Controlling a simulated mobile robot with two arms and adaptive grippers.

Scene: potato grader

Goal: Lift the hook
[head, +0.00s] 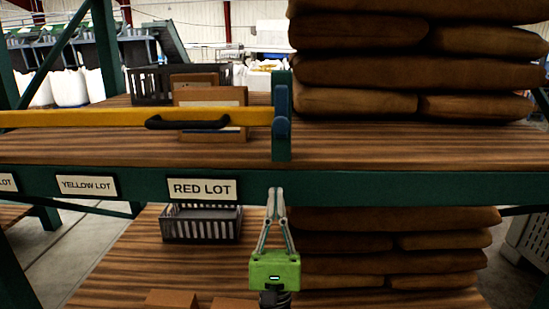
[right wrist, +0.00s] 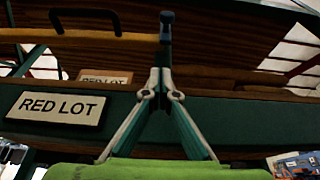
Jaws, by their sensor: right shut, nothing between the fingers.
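A blue hook (head: 281,127) sits on a short green post at the right end of a yellow bar (head: 215,117). The bar lies level across the upper shelf and has a black handle (head: 188,123). In the right wrist view, a dark blue piece at the bar's end (right wrist: 166,18) stands above my fingertips. My right gripper (head: 275,191) is shut and empty, pointing up in front of the green shelf beam, below the hook and apart from it. It also shows in the right wrist view (right wrist: 160,74). My left gripper is out of view.
The green beam (head: 345,185) carries a RED LOT sign (head: 201,189) and a YELLOW LOT sign (head: 87,186). Brown sacks (head: 360,72) are stacked at the right on both shelves. A dark crate (head: 202,223) stands on the lower shelf. Cardboard boxes stand behind the bar.

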